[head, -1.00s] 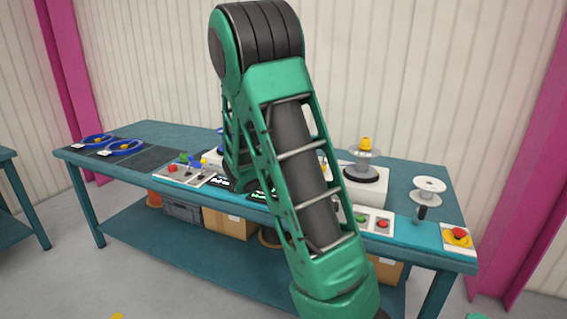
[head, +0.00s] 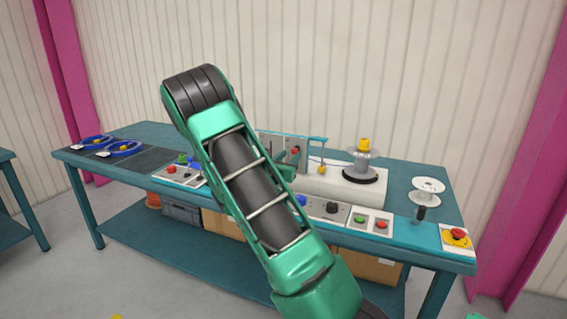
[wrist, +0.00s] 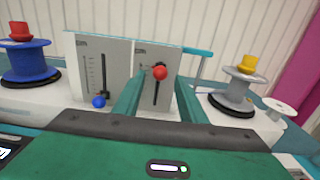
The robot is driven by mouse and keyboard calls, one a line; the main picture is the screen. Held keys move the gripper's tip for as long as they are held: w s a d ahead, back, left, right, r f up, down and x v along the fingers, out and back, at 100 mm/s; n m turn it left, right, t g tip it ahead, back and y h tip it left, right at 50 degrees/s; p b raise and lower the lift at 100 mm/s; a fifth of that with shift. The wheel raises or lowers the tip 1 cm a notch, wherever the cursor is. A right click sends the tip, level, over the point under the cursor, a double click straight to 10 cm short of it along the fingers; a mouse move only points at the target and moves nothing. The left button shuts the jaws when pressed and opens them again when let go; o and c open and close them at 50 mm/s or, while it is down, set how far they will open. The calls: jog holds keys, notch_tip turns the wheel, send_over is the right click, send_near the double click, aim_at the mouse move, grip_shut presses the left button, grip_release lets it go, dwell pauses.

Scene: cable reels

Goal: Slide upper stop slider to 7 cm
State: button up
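Two grey upright slider panels show in the wrist view. The left panel (wrist: 115,62) has a scale, a vertical slot and a blue ball knob (wrist: 99,102) low down. The right panel (wrist: 170,92) has a slot with a red ball knob (wrist: 160,72) near its upper part; this knob also shows in the head view (head: 295,151). Panel labels are too small to read, so I cannot tell which is the upper stop. My gripper (wrist: 158,88) is open, its green fingers apart on either side of the red knob's line of view. Contact is not visible.
A blue reel (wrist: 28,62) stands left of the panels and a grey reel (wrist: 237,90) with a yellow top stands right. A teal bar runs along the panels' top. Button boxes (head: 372,220) and a red stop button (head: 457,234) line the bench's front edge.

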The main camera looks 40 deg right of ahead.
aim_at(294, 153)
jog(key=shift+x, duration=2.55)
jog(key=c, duration=0.7)
jog(key=shift+c, duration=0.2)
jog(key=shift+f, duration=0.5)
